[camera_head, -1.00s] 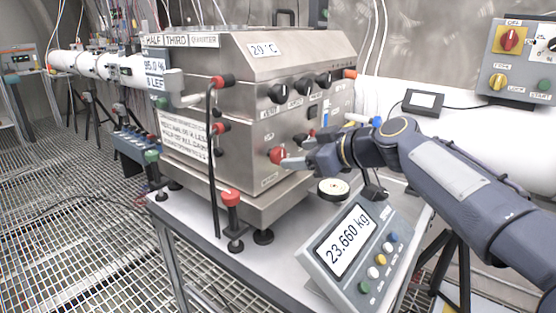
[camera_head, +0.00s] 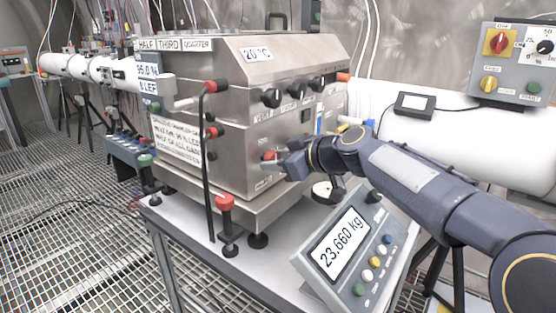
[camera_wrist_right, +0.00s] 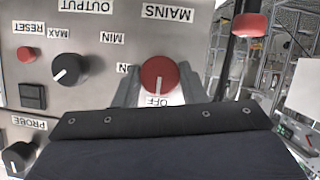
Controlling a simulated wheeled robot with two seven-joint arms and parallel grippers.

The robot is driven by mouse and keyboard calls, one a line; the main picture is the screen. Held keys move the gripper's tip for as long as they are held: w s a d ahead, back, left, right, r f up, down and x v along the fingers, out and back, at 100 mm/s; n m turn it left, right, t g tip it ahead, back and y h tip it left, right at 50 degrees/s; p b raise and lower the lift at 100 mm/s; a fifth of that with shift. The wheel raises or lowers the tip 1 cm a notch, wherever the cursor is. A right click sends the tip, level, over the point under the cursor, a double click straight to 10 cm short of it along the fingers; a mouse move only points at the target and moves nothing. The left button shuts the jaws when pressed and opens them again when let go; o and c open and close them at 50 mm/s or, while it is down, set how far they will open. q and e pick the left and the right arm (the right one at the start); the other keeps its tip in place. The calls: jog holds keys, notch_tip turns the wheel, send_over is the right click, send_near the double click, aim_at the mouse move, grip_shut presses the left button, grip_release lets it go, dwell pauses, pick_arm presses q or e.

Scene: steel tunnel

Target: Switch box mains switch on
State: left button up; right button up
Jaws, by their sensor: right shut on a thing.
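The switch box is the large steel cabinet (camera_head: 240,120) on the table. Its red mains knob (camera_head: 268,156) sits low on the front panel. In the right wrist view, which shows the panel upside down, the red mains knob (camera_wrist_right: 158,76) has its white pointer towards the OFF label (camera_wrist_right: 157,101); the ON label (camera_wrist_right: 123,68) is to the left. My right gripper (camera_head: 281,162) is at the knob, and its two fingers (camera_wrist_right: 158,92) stand on either side of it, shut on it. My left gripper is out of view.
Black knobs (camera_head: 296,89) line the panel above. A scale display (camera_head: 345,245) and a round dial (camera_head: 322,190) are in front of the box. A red-capped post (camera_head: 226,203) stands at the box's front left. A grey control box (camera_head: 515,62) is at right.

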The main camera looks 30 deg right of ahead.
jog(key=shift+c, duration=0.5)
jog(key=shift+f+m, duration=0.1)
jog(key=shift+m, duration=0.2)
jog(key=m+y+b, duration=0.1)
jog(key=m+y, duration=0.1)
jog(key=m, duration=0.2)
jog(key=m+y+b, duration=0.1)
jog(key=m+y, duration=0.2)
jog(key=m, duration=0.1)
jog(key=m+y+b, duration=0.1)
jog(key=m+y, duration=0.1)
jog(key=m, duration=0.2)
jog(key=shift+w+d+f+g+y, duration=0.1)
jog(key=shift+d+f+g+y, duration=0.1)
jog(key=shift+d+g+y, duration=0.15)
jog(key=shift+m, duration=0.3)
jog(key=o, duration=1)
